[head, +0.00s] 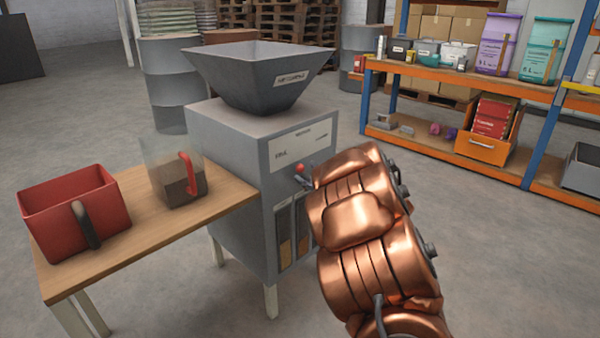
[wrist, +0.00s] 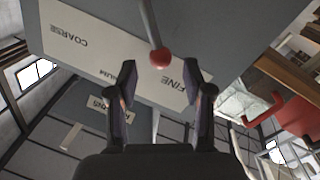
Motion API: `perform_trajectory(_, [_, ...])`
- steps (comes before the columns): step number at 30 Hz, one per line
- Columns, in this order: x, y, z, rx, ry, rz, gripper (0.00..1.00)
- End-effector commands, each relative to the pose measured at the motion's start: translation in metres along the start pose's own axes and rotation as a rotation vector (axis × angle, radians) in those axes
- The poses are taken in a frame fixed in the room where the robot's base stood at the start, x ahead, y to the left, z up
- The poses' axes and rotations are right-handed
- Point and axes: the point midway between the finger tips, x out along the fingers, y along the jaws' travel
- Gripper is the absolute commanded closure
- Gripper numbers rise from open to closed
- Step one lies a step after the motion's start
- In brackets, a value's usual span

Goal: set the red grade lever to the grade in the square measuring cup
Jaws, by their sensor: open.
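The red grade lever (head: 300,168) sits on the front of the grey machine. In the wrist view its red knob (wrist: 160,58) is between the spread fingers of my gripper (wrist: 150,78), toward their tips, and I see no clear contact. The label plate (wrist: 75,40) appears upside down there, with COARSE left, a partly covered MEDIUM, and FINE right. The knob lies between MEDIUM and FINE. The clear square measuring cup (head: 158,172) with a red handle stands on the wooden table and holds dark brown material; its grain size is too small to tell.
A red box with a dark handle (head: 60,215) stands on the table (head: 140,235) at left. A hopper (head: 255,85) tops the machine (head: 235,170). Below the plate are narrow windows showing brown material (head: 285,250). Shelves (head: 420,80) stand at right, with open floor between.

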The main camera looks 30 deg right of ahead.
Motion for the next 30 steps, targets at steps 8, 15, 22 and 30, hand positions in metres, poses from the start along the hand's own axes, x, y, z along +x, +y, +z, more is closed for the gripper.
perform_trajectory(8, [0.037, -0.002, 0.003, 0.000, -0.001, -0.001, 0.49])
perform_trajectory(15, [0.047, -0.001, 0.002, 0.001, -0.002, 0.000, 0.49])
perform_trajectory(22, [0.046, 0.000, 0.001, 0.001, -0.003, 0.001, 0.57])
perform_trajectory(30, [0.046, 0.000, 0.001, 0.000, -0.003, 0.000, 0.85])
